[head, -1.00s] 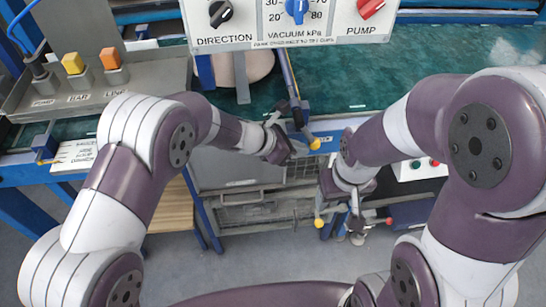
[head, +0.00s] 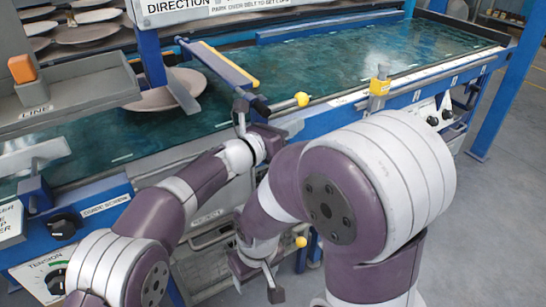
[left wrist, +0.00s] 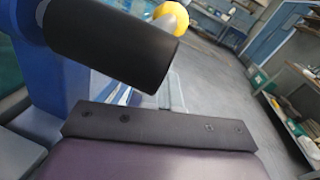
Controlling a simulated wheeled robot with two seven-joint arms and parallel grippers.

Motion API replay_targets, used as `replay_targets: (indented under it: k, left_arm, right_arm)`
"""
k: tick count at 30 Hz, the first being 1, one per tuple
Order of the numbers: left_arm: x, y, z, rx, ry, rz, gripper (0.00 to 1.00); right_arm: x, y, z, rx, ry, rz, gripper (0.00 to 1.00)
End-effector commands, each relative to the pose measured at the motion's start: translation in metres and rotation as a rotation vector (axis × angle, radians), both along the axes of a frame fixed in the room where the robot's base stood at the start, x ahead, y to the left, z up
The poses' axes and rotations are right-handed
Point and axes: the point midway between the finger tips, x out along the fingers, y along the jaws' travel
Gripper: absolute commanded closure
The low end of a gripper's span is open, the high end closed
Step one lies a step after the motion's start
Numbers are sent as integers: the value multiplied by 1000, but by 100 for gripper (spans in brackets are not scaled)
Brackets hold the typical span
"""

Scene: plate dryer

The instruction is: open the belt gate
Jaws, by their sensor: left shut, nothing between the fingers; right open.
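The belt gate appears to be the long blue bar with a yellow edge (head: 229,64), lying over the green belt. Its near end meets a dark fitting with a yellow knob (head: 302,99) beside it. My left gripper (head: 250,118) is shut and empty at this near end, just left of the knob; I cannot tell whether it touches. In the left wrist view, a black cylinder (left wrist: 110,42) is close up, with a yellow ball (left wrist: 171,16) behind it. My right gripper (head: 270,281) is open and empty, lower down in front of the machine.
The green belt (head: 350,50) runs to the back right. A round plate (head: 168,90) sits left of the gate under a metal bracket. A second yellow knob (head: 300,242) is near my right gripper. Open floor lies right.

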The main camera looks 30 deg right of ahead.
Motion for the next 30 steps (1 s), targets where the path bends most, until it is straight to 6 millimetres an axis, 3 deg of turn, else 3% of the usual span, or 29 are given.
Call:
replay_targets:
  k: [1,9,30]
  left_arm:
    - [0,-3,-5,-1,-2,0,100]
    - [1,-9,7,-77,1,2,100]
    - [1,-11,14,-130,0,1,100]
  right_arm:
    - [0,0,-14,0,0,0,36]
    - [0,0,-35,0,0,0,36]
    - [0,0,-41,0,0,0,36]
